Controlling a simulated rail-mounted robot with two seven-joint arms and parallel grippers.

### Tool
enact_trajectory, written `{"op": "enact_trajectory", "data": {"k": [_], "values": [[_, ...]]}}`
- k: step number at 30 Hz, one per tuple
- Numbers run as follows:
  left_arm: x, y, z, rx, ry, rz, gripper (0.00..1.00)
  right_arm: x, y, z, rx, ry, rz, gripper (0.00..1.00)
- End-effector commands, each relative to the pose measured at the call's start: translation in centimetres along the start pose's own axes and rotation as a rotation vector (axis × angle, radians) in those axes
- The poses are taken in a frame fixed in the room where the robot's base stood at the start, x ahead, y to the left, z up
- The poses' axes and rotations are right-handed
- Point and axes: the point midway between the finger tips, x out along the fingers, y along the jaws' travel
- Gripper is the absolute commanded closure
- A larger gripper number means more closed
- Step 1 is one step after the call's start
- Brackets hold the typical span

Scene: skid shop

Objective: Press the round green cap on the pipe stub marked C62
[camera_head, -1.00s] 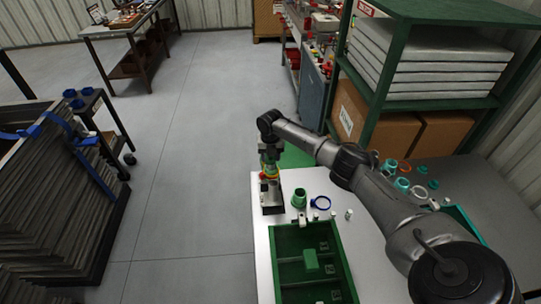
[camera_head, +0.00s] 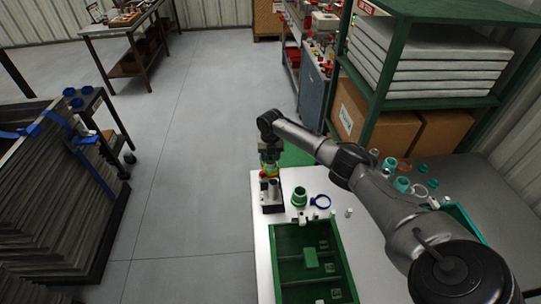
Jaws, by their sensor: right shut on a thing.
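My right gripper (camera_head: 269,161) points down over the far left end of the white table, above a dark stand (camera_head: 272,209) with pale pipe stubs (camera_head: 274,188). It is shut on a small green thing, apparently the round green cap (camera_head: 270,171), with some yellow beside it. The cap is at or just above the top of a rear stub; I cannot tell whether they touch. The mark C62 is too small to read. A red spot shows at the left of the stubs. My left gripper is not in view.
A green divided tray (camera_head: 276,262) is nearer me. Teal and orange rings (camera_head: 403,166) lie on the grey table beside a green shelf (camera_head: 378,100).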

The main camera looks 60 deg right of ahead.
Motion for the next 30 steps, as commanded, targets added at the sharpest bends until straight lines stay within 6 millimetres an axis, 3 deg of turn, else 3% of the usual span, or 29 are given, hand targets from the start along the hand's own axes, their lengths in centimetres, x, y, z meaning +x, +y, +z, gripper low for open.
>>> {"op": "enact_trajectory", "data": {"k": [11, 12, 20, 25, 30], "values": [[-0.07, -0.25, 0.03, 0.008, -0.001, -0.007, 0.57, 0.25, 0.01, -0.02, 0.000, 0.000, 0.000, 0.75], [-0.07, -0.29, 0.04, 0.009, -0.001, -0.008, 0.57, 0.25, 0.01, -0.02, 0.000, 0.000, 0.000, 0.50], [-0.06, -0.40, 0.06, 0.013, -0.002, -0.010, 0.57, 0.25, 0.02, -0.03, 0.000, 0.000, 0.000, 0.25], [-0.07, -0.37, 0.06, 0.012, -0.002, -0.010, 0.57, 0.25, 0.02, -0.03, 0.000, 0.000, 0.000, 0.24], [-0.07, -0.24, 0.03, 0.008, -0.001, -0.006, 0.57, 0.25, 0.02, -0.03, 0.000, 0.000, 0.000, 0.07]]}}
